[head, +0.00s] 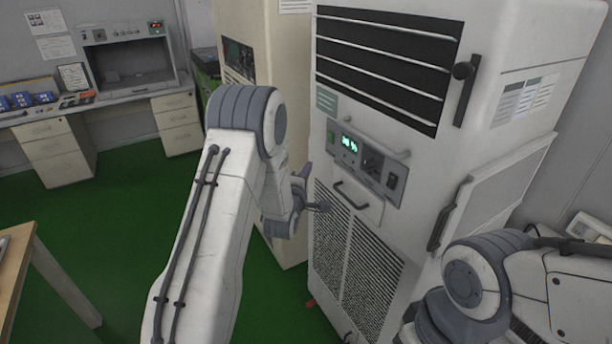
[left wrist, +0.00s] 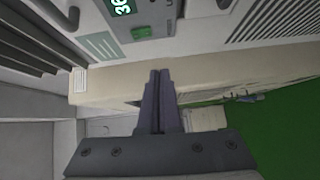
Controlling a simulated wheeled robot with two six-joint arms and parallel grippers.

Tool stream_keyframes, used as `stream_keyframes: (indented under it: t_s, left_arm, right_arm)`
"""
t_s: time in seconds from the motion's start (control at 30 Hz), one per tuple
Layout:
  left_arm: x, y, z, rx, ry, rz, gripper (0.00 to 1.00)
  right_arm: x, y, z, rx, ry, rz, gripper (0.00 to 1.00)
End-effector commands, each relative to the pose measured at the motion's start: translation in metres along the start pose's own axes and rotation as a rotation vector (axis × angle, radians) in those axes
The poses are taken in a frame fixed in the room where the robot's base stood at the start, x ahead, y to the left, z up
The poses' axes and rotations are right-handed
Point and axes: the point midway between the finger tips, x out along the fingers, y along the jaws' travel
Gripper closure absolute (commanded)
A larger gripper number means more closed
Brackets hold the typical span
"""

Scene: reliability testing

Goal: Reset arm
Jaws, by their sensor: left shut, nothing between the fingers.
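My left arm reaches forward from the bottom of the head view. My left gripper (head: 318,206) is in front of the white test cabinet (head: 400,228), near its lower left edge and below the control panel (head: 368,162). In the left wrist view the two dark fingers of the left gripper (left wrist: 160,74) are together with nothing between them. A green-lit display (left wrist: 122,6) and a green button (left wrist: 141,32) show at the top of that view. My right arm shows at the lower right of the head view; its gripper is not visible.
A second, beige cabinet (head: 258,38) stands behind my left arm. Desks with drawers (head: 62,152) and a grey test box (head: 128,55) stand at the back left. A wooden table edge (head: 58,270) is at the left. Green floor (head: 125,210) lies open between.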

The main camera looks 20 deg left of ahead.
Motion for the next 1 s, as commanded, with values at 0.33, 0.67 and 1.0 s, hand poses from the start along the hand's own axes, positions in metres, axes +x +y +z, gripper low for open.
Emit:
stream_keyframes:
  t_s: [0.33, 0.67, 1.0]
  left_arm:
    - [-0.004, 0.000, -0.002, 0.000, 0.003, 0.001, 1.00]
    - [-0.006, 0.004, 0.016, 0.054, -0.029, -0.044, 1.00]
    - [-0.104, 0.010, 0.156, 0.650, -0.448, -0.439, 1.00]
  right_arm:
    - [0.001, 0.000, 0.000, 0.000, 0.000, 0.000, 0.04]
    - [0.001, 0.000, 0.000, 0.000, 0.000, 0.000, 0.04]
    - [0.001, 0.000, 0.000, 0.000, 0.000, 0.000, 0.04]
